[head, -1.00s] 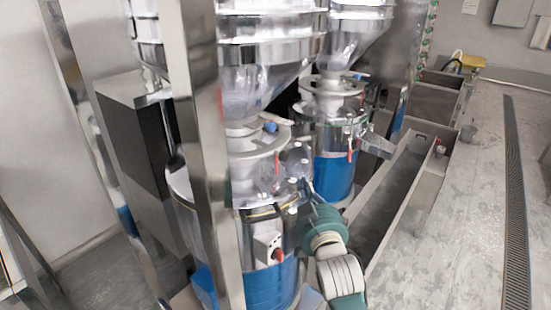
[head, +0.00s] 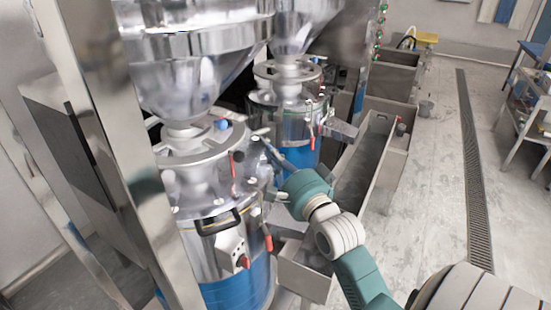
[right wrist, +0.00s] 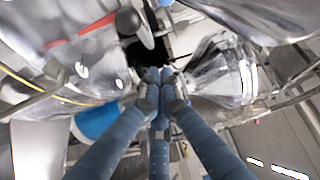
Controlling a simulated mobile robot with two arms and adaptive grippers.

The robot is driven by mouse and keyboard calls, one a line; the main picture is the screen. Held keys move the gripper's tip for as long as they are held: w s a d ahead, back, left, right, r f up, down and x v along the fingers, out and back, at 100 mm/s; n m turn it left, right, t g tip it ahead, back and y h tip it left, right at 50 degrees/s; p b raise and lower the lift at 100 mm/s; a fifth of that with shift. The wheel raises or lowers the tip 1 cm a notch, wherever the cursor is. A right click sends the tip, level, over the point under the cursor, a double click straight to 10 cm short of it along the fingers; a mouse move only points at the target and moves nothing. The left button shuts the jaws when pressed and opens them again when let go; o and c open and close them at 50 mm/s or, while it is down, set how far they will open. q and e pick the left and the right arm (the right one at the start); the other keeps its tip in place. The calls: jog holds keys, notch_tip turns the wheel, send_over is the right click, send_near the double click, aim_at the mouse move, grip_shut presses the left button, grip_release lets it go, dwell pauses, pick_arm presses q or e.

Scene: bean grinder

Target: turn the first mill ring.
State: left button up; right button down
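The first mill (head: 215,245) stands nearest, a steel body with a blue lower band. My left gripper is out of view.
A second mill (head: 290,115) stands behind the first. A steel post (head: 120,130) rises in front at left. A long grey trough (head: 365,165) runs along the right, with open floor (head: 430,210) beyond. Large hoppers (head: 195,50) hang above the mills.

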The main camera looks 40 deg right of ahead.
jog(key=w+a, duration=0.1)
jog(key=w+a+p, duration=0.2)
jog(key=w, duration=0.1)
jog(key=shift+f, duration=0.25)
